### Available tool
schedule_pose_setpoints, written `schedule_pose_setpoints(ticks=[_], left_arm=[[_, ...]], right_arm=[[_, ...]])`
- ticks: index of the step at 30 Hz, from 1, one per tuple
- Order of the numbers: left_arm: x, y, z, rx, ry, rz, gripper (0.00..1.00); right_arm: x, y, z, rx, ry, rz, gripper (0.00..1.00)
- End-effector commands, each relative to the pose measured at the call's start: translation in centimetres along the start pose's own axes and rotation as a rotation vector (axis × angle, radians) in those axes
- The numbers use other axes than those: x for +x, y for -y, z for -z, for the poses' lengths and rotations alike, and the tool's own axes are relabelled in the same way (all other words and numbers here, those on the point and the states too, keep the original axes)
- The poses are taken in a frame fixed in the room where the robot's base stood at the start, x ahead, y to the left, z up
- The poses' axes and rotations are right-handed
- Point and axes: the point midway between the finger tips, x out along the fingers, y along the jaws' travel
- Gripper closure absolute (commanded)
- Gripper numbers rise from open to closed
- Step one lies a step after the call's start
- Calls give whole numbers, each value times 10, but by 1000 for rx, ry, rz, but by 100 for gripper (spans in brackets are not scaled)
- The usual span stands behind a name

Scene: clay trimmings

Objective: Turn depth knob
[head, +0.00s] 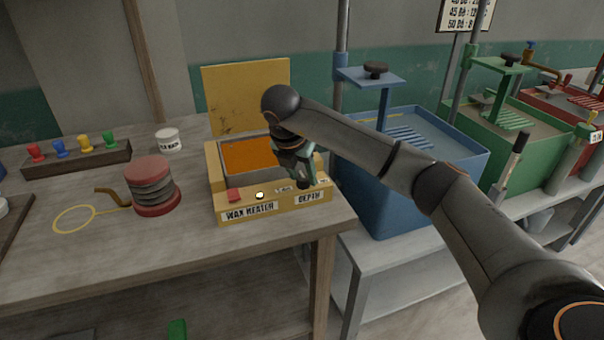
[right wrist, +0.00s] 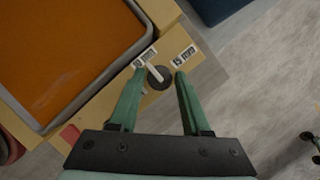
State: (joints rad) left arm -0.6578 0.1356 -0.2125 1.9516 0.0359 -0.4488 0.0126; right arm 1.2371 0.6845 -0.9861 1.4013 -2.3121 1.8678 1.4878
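The depth knob (right wrist: 160,82) is a small dark round knob with a white pointer, on the yellow wax heater (head: 232,212). The pointer aims up and left in the right wrist view, toward the label that seems to read 10 mm (right wrist: 144,58). My right gripper (right wrist: 161,76) is open, with one green finger on each side of the knob. Small gaps seem to show between fingers and knob. In the head view my right gripper (head: 304,183) reaches down over the heater's right front corner, above the DEPTH label (head: 310,198), and hides the knob. My left gripper is not in view.
The heater holds an orange wax pan (head: 243,156), and its yellow lid (head: 247,92) stands raised behind. A 15 mm label (right wrist: 184,57) lies right of the knob. A red-and-grey stack (head: 152,187) stands left of the heater. A blue tub (head: 385,195) stands close on the right.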

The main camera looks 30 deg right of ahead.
Motion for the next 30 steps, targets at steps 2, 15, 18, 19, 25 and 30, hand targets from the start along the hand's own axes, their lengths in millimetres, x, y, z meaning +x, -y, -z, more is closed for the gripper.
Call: schedule_pose_setpoints(ticks=[2,15,18,19,25,30], left_arm=[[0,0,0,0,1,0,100],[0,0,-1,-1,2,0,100],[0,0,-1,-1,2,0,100],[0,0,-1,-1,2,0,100],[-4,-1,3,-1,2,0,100],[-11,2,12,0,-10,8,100]], right_arm=[[0,0,0,0,0,0,42],[-4,0,0,-1,0,-2,29],[-16,-1,0,-1,1,-4,29],[-21,-1,-1,-1,2,-5,29],[-70,-1,-3,-1,4,-5,29],[-103,0,-3,-1,4,-3,29]])
